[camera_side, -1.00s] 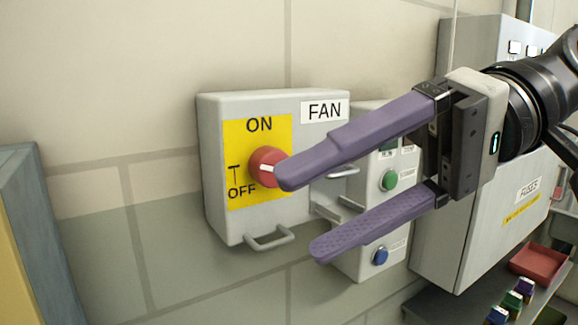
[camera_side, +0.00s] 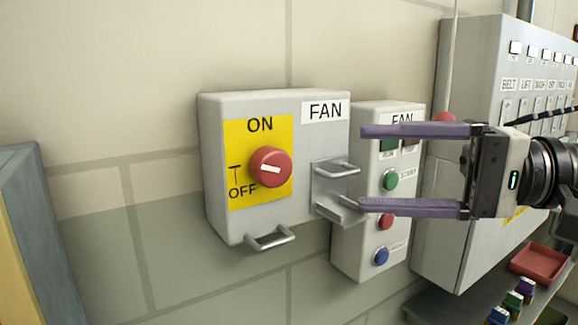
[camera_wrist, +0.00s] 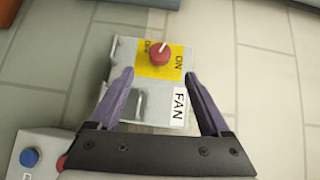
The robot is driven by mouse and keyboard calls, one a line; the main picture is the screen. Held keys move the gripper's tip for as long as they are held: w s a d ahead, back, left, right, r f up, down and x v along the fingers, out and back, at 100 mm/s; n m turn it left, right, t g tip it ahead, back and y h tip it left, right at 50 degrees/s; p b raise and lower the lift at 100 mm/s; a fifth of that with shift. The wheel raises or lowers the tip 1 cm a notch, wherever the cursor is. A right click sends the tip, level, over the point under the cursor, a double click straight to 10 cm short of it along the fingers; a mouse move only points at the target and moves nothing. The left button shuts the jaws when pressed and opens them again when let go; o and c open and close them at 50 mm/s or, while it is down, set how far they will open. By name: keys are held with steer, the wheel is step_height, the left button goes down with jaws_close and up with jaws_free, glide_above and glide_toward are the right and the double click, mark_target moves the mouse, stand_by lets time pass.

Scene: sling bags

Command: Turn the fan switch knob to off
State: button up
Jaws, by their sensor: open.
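The red fan switch knob (camera_side: 270,167) is on a yellow panel (camera_side: 243,137) of a grey wall box (camera_side: 325,137) labelled FAN. Its white mark lies about level in the side view, with ON above and OFF at lower left. Which end is the pointer is not clear. The knob also shows in the wrist view (camera_wrist: 159,58), beyond the fingertips. My gripper (camera_side: 365,168) is open and empty, to the right of the knob and clear of it. Its purple fingers are spread; in the wrist view (camera_wrist: 158,75) they flank the box.
A metal bracket (camera_side: 327,188) sticks out of the box's right part, near my lower finger. A handle (camera_side: 268,238) juts below. A button box (camera_side: 352,255) and a larger labelled cabinet (camera_side: 455,120) stand to the right. The space before the knob is clear.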

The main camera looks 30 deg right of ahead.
mark_target(285, 168)
steer(key=x, duration=1)
jaws_close()
